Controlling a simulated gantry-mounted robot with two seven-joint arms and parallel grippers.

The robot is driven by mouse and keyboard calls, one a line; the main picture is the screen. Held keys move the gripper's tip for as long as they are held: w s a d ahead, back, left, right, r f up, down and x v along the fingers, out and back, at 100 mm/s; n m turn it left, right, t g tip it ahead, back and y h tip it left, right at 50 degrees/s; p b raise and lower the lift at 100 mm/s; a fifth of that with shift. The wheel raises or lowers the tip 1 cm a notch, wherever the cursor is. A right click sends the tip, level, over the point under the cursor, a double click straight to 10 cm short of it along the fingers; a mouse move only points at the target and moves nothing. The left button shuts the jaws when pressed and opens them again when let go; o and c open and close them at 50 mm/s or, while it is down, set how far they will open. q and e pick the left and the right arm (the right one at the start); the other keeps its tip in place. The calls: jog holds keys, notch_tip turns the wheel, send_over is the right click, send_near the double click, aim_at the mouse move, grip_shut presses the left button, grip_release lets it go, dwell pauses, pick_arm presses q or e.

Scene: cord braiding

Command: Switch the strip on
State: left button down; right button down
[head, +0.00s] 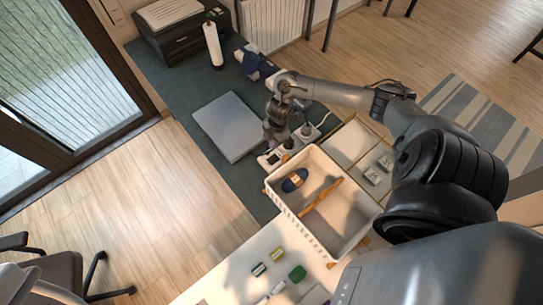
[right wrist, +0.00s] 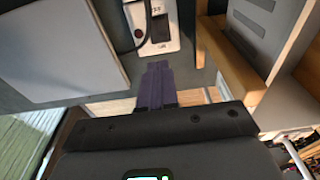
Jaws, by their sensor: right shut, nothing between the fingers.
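The white power strip (head: 266,161) lies beside the basket in the head view, with dark plugs (head: 307,130) in it and a white cable at its far end. In the right wrist view, one end of the strip (right wrist: 160,45) shows at the top, with a small red spot, a dark switch area and small markings. I cannot clearly tell the switch's position. My right gripper (head: 272,138) is over the strip, its purple fingers (right wrist: 157,88) shut and empty, pointing toward the strip's end. Contact cannot be judged. My left gripper is not in view.
A white basket (head: 330,247) holding a dark blue-and-orange item and an orange-brown stick stands close to the strip. A closed grey laptop (head: 229,126) lies left of it on the dark mat.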

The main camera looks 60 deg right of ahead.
aim_at(271, 160)
jog(key=f, duration=0.5)
jog(key=a+f, duration=0.1)
jog(key=f, duration=0.2)
jog(key=shift+w+f+b, duration=0.2)
jog(key=shift+f+b, duration=0.05)
jog(key=shift+b, duration=0.15)
jog(key=shift+f, duration=0.7)
